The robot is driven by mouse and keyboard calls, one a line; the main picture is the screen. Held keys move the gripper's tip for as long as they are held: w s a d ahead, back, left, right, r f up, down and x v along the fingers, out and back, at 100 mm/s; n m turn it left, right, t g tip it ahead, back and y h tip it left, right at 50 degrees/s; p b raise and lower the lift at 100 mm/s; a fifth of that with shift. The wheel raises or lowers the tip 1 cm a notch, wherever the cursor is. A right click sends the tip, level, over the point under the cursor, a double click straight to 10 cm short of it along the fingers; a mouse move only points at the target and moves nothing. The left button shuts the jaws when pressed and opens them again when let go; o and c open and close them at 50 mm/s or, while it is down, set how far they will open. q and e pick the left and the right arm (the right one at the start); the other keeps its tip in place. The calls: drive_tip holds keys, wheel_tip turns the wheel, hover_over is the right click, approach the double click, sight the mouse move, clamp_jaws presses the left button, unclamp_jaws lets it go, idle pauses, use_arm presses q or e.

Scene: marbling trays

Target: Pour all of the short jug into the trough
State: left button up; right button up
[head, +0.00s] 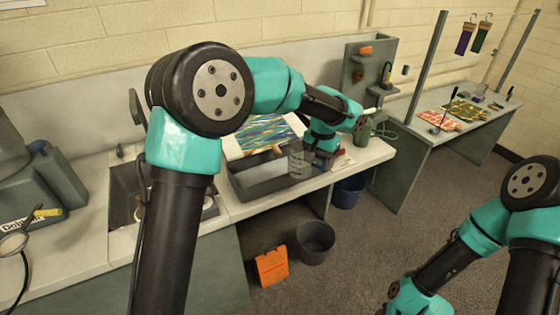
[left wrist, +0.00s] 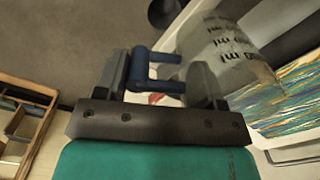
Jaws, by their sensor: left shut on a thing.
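The short jug (head: 299,163) is clear with dark markings, and the left wrist view shows its printed wall (left wrist: 226,48) and blue handle (left wrist: 150,86). My left gripper (left wrist: 160,75) is shut on that handle. In the head view my left gripper (head: 316,152) is at the jug's right side, partly hidden by my wrist. The grey trough (head: 240,190) is on the counter, and the jug is at its right end. I cannot tell how far the jug is tilted or how full it is. My right arm shows at the lower right, but its gripper is out of view.
A marbled sheet (head: 262,131) is behind the trough, and a sink (head: 125,195) is to its left. A grey bin (head: 315,242), a blue bucket (head: 348,190) and an orange item (head: 271,266) are below the counter. A side table (head: 440,125) holds prints.

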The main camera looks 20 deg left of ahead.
idle(0.4)
use_arm(q)
drive_tip(key=shift+r, duration=2.05)
